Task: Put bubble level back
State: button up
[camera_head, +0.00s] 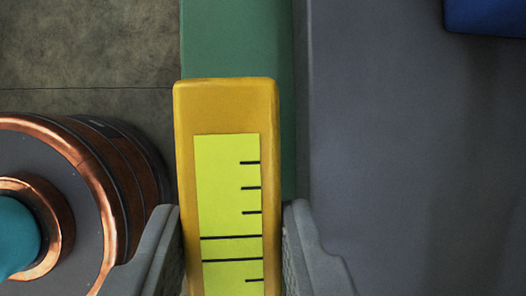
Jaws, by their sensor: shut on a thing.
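The bubble level (226,105) is a yellow-orange bar with a bright yellow-green face and black lines. It runs from the bottom edge up to the middle of the view. My gripper (232,235) is at the bottom centre, with one grey finger on each side of the level, shut on it. The lower end of the level is cut off by the picture edge. Whether the level touches anything beneath it, I cannot tell.
A round copper and dark grey object (85,200) with a teal centre stands at the left. A green strip (238,40) lies behind the level, beside a wide grey surface (410,150) on the right. A blue object (488,15) is at the top right. Bare floor (90,50) shows at the upper left.

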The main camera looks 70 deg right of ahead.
aim_at(239, 204)
jog(key=shift+f, duration=3.65)
jog(key=shift+f, duration=0.1)
jog(key=o, duration=0.8)
jog(key=shift+o, duration=0.2)
jog(key=v, duration=1.2)
